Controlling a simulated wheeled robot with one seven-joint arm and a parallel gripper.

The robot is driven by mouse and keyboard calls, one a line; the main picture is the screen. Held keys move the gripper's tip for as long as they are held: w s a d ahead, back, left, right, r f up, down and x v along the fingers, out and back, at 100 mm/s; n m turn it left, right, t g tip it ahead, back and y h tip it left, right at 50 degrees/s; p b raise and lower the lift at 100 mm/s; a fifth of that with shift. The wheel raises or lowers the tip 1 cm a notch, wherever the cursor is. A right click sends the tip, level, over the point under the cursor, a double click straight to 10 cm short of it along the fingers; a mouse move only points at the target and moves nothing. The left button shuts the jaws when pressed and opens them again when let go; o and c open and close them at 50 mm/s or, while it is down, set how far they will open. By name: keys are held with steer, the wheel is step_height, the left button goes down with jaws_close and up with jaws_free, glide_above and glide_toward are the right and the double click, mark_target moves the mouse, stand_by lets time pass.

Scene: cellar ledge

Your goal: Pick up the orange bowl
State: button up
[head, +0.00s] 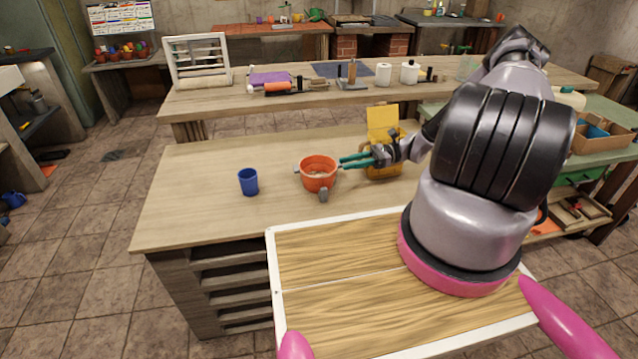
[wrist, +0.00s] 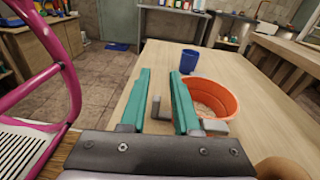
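The orange bowl (head: 318,176) stands upright on the wooden workbench, with small grey handles at its rim and something pale inside. In the wrist view the bowl (wrist: 222,95) lies to the right of my fingers, and the right finger covers part of its left edge. My gripper (head: 341,161) is at the bowl's right side in the head view, with its teal fingers pointing left. In the wrist view my gripper (wrist: 160,72) is open, with a clear gap between the fingers. A grey handle shows low between them. I cannot tell whether a finger touches the bowl.
A blue cup (head: 249,182) stands left of the bowl; it also shows in the wrist view (wrist: 189,62). A yellow box (head: 384,125) stands behind my wrist. The bench's left end is clear. A cluttered second bench (head: 210,102) runs behind.

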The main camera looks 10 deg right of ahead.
step_height(320, 180, down, 2)
steer(key=m+t+y, duration=0.1)
glide_toward(327, 190)
steer(key=a, duration=0.2)
steer(key=w+a+f, duration=0.1)
steer(key=shift+a+f, duration=0.1)
steer(key=shift+a, duration=0.1)
steer(key=shift+s+a+r, duration=0.1)
steer(key=shift+a+r, duration=0.15)
steer(key=shift+a, duration=3.5)
jaws_close()
